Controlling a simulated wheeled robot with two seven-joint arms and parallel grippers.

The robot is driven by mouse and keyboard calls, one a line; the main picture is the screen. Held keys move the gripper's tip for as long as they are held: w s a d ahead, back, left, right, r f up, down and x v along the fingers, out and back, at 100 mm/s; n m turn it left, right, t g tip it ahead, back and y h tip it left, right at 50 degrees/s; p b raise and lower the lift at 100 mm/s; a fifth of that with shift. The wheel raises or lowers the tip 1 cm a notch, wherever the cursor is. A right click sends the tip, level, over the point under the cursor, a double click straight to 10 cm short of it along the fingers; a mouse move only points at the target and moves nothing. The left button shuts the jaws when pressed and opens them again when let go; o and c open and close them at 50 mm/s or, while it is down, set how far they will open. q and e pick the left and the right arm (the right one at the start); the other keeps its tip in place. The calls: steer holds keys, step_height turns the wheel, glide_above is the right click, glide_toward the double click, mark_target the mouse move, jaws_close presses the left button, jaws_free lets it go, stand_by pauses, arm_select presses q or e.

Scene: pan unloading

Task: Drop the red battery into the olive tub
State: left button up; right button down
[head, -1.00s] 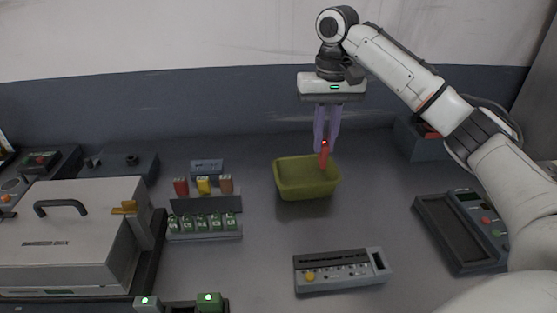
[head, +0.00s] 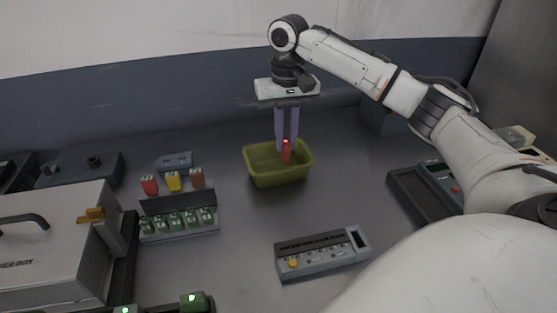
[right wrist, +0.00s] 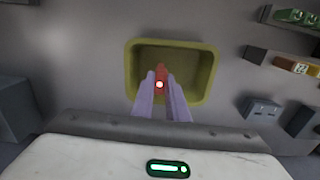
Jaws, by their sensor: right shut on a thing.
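The red battery (head: 286,153) is upright between the purple fingers of my right gripper (head: 287,142), which is shut on it. It hangs over the olive tub (head: 279,181), its lower part within the tub's outline in the head view. In the right wrist view the red battery (right wrist: 161,72) shows between the fingertips, in front of the olive tub (right wrist: 206,96), near the tub's lower rim. I cannot tell how far the battery is below the rim. The tub looks empty otherwise. My left gripper is not in view.
A rack with red, yellow and brown batteries (head: 172,182) and several green cells (head: 178,221) stands left of the tub. A grey device with a yellow knob (head: 322,253) lies in front. A metal box (head: 60,245) stands at left, a meter (head: 432,190) at right.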

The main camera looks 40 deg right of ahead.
steer(key=c, duration=1.7)
jaws_free()
steer(key=shift+o, duration=0.2)
step_height(320, 180, up, 10)
steer(key=shift+r, duration=0.15)
